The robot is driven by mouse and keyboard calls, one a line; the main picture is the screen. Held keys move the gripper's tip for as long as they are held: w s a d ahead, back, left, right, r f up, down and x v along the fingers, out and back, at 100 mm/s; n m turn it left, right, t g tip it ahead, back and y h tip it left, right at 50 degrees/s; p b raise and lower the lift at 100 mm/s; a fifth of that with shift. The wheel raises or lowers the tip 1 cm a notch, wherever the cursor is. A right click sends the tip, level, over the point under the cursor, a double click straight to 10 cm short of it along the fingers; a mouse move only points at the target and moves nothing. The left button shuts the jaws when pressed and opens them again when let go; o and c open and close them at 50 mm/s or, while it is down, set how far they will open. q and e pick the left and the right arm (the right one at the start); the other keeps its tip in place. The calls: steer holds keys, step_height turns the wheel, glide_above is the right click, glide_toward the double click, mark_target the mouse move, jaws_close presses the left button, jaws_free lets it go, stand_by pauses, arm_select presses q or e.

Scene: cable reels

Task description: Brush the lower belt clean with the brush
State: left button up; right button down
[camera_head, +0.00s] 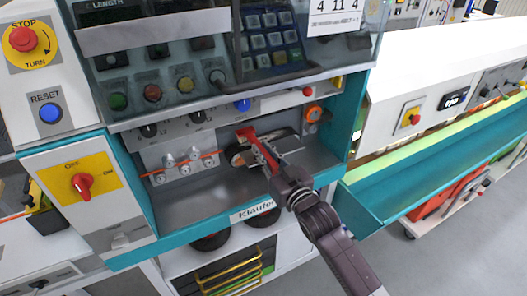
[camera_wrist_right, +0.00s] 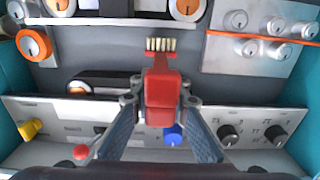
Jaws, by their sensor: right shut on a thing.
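My right gripper (camera_head: 272,163) is shut on a red brush and reaches into the recess of the teal machine. In the right wrist view the red brush (camera_wrist_right: 161,92) sits between the two fingers, with its pale bristles pointing toward the top. The lower belt (camera_wrist_right: 125,15) is a dark band between two orange-rimmed wheels at the top edge, partly cut off. The bristle tips are just short of it in the picture; I cannot tell whether they touch. The upper belt (camera_wrist_right: 100,83) is nearer the knobs, partly hidden behind the brush. My left gripper is not in view.
Metal guide rollers (camera_head: 183,163) with an orange cable stand left of the belts. An orange knob (camera_head: 312,113) is to the right. Black knobs and a blue button (camera_head: 242,105) line the panel above. A teal trough (camera_head: 430,185) runs off to the right.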

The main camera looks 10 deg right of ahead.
steer(key=shift+f+b, duration=0.7)
steer(key=shift+f, duration=0.45)
